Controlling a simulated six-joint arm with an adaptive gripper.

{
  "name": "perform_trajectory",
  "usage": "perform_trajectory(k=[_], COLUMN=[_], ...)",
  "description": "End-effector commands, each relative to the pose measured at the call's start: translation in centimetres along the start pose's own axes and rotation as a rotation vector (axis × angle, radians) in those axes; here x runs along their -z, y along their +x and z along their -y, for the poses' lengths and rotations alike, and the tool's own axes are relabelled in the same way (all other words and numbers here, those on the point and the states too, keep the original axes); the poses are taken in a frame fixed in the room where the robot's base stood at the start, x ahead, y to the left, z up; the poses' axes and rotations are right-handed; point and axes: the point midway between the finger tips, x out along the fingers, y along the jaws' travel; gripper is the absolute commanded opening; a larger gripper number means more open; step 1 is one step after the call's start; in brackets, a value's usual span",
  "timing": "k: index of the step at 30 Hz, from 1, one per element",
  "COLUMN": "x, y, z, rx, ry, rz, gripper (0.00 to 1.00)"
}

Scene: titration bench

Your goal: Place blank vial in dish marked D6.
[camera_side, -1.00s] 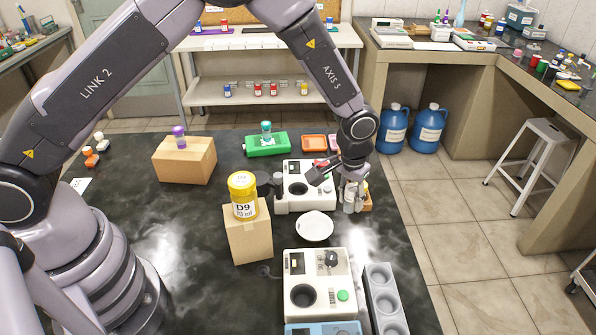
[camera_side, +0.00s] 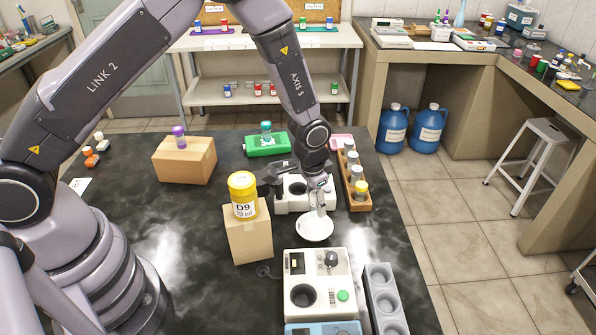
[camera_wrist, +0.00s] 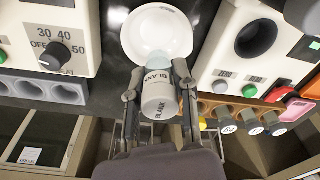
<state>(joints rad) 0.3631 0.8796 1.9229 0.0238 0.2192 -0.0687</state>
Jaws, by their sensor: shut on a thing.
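My gripper (camera_wrist: 159,92) is shut on the blank vial (camera_wrist: 158,106), a pale vial with a label reading BLANK. In the side view my gripper (camera_side: 318,188) points down and holds the vial (camera_side: 319,204) over the white round dish (camera_side: 316,231). The dish also shows in the wrist view (camera_wrist: 142,38), where the vial's far end overlaps its near rim. The small print on the dish is too small to read. I cannot tell whether the vial's lower end touches the dish.
A wooden rack (camera_side: 369,207) with several vials stands to the right. White instruments stand behind (camera_side: 290,205) and in front (camera_side: 341,260) of the dish. A cardboard box (camera_side: 247,242) bearing a yellow-capped D9 jar (camera_side: 243,188) is left. A grey holder (camera_side: 392,318) lies front right.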

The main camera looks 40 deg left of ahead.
Motion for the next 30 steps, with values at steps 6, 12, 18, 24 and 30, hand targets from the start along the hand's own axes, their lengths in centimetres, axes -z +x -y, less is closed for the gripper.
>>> perform_trajectory(k=[6,12,18,24,30], x=[-0.3,-0.7,-0.7,-0.7,-0.7], y=[2.4,5.0,5.9,6.1,6.2], z=[0.0,0.0,0.0,0.0,0.0], rx=[0.0,0.001,0.0,0.001,0.001], ry=[-0.001,0.001,-0.001,-0.001,-0.001], rz=[0.001,0.002,-0.001,0.0,-0.001], gripper=[0.0,0.0,0.0,0.0,0.37])
